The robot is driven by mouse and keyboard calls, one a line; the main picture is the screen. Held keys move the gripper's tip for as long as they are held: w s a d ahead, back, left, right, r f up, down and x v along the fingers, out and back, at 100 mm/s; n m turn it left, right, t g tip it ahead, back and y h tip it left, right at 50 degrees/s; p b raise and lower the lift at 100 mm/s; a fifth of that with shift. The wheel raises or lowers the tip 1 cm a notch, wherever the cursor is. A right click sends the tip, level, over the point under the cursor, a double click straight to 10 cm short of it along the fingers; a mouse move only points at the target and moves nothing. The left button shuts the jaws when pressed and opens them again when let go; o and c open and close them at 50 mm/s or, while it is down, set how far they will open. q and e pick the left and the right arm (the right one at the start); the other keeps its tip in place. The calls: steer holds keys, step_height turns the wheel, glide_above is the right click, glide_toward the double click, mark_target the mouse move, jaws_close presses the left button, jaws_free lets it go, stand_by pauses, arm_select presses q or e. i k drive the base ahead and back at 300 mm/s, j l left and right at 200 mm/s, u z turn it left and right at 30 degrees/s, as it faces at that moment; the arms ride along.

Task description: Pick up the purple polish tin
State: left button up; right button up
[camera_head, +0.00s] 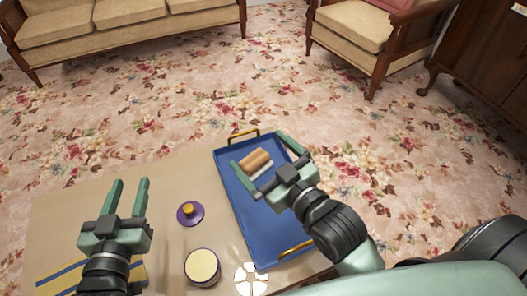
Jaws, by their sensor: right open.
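A round tin (202,267) with a dark purple side and a cream-coloured top stands near the front edge of the table. A flat purple disc with a yellow knob (190,213), like a lid, lies on the table behind it. My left gripper (129,183) is open and empty, to the left of both, its fingers pointing away from me. My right gripper (262,153) is open over the blue tray, to the right of both. A wooden brush (255,160) shows between its fingers; I cannot tell the height gap.
The blue tray (235,212) with brass handles covers the right of the tan table (70,213). A striped blue and yellow cloth (58,275) lies at the front left, partly behind my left arm. A sofa (125,25), an armchair (355,25) and a cabinet (485,60) stand beyond.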

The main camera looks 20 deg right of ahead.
mark_target(203, 268)
steer(key=k, duration=1)
